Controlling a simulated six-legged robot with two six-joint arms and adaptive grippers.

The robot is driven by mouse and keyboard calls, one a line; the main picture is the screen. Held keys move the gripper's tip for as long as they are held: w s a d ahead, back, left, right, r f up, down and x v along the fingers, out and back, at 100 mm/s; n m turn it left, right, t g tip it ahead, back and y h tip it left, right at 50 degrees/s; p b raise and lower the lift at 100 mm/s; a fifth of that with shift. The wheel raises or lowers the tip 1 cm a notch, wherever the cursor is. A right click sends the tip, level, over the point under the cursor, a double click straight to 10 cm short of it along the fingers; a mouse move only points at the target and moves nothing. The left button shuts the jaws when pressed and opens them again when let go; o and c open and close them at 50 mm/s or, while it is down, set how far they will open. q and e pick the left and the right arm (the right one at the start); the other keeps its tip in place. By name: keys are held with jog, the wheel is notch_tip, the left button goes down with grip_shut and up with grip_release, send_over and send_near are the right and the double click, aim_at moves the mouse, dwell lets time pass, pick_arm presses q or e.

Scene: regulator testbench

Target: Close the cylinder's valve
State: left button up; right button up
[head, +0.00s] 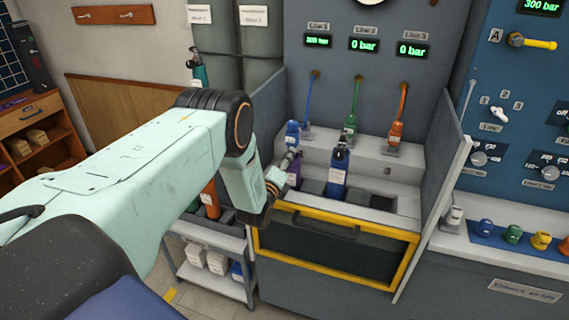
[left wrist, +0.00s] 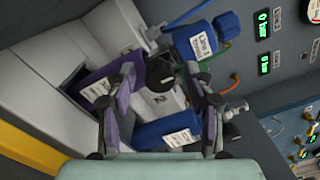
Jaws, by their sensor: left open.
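A purple cylinder (head: 294,178) stands in the bench bay, partly hidden behind my left gripper (head: 288,162). In the left wrist view the purple cylinder (left wrist: 112,84) lies slanted across the picture with a white label. A round black valve knob (left wrist: 159,71) shows at its top end. My left gripper (left wrist: 161,103) is open, its two fingers apart with the knob between and beyond them; I cannot tell whether they touch it. The blue Line 1 regulator (left wrist: 204,40) is just beyond the knob. My right gripper is not in view.
A blue cylinder (head: 338,170) stands close to the right of the purple one. Green (head: 349,139) and orange (head: 395,136) regulators hang behind. Side panels (head: 440,190) flank the bay, with a yellow-framed front (head: 335,222) below. Line 2 and Line 3 read 0 bar.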

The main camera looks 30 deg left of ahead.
pick_arm(q)
jog(key=v, duration=1.2)
jog(key=shift+f, duration=0.1)
jog(key=s+d+f+n+g+h+b, duration=0.1)
jog(key=s+d+f+n+g, duration=0.25)
jog(key=s+f+n, duration=0.3)
jog(key=s+d+f+n+g+h+b, duration=0.1)
jog(key=s+d+f+n+g+h, duration=0.15)
jog(key=s+f+n+g, duration=0.4)
jog(key=s+d+f+n+g+b, duration=0.2)
jog(key=s+d+f, duration=0.1)
jog(key=s, duration=0.4)
jog(key=s+d+f+n+g+b, duration=0.3)
jog(key=s, duration=0.5)
jog(key=s+d+f+n+g+h+b, duration=0.1)
jog(key=s+d+f+n+g+b, duration=0.1)
jog(key=s, duration=0.6)
jog(key=shift+d+f+n+b, duration=0.5)
jog(key=shift+d+f, duration=0.3)
jog(key=shift+f, duration=0.15)
